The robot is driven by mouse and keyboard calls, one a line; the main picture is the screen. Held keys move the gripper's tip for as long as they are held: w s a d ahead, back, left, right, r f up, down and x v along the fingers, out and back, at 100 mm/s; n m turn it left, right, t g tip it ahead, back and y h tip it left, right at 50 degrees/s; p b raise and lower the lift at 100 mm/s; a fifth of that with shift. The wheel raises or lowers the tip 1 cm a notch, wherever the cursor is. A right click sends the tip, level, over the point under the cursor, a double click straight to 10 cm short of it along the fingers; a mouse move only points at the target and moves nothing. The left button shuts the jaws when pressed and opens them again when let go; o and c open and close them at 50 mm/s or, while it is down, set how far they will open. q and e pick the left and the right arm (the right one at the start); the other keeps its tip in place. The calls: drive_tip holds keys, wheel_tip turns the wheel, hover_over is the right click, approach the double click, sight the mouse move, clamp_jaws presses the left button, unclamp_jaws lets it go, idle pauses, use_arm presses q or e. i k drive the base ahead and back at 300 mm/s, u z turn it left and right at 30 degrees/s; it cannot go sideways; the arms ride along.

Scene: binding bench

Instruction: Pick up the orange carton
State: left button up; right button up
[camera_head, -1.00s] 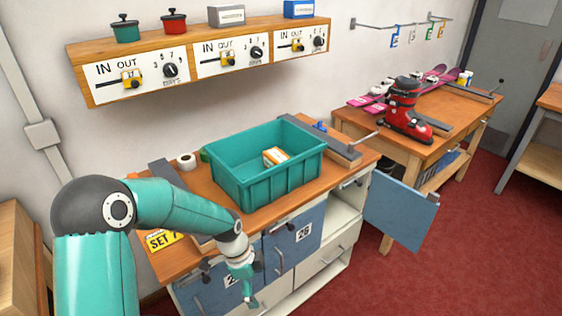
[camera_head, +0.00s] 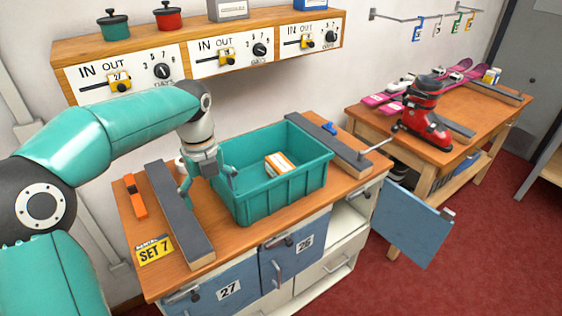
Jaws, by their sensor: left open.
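The orange carton (camera_head: 279,164), orange and white, lies inside the teal crate (camera_head: 283,196) on the wooden bench. The crate's near wall hides its lower part. My left gripper (camera_head: 208,192) is open and empty, pointing down at the crate's left end. It is apart from the carton, to its left. I cannot tell whether its fingers touch the crate's rim. My right gripper is not in view.
Grey bars lie left (camera_head: 180,213) and right (camera_head: 328,144) of the crate. A blue cabinet door (camera_head: 412,222) hangs open at the right. A red ski boot (camera_head: 424,122) stands on the farther bench.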

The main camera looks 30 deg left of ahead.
sight(276, 164)
drive_tip(key=i, duration=1.1)
drive_tip(key=z, duration=0.05)
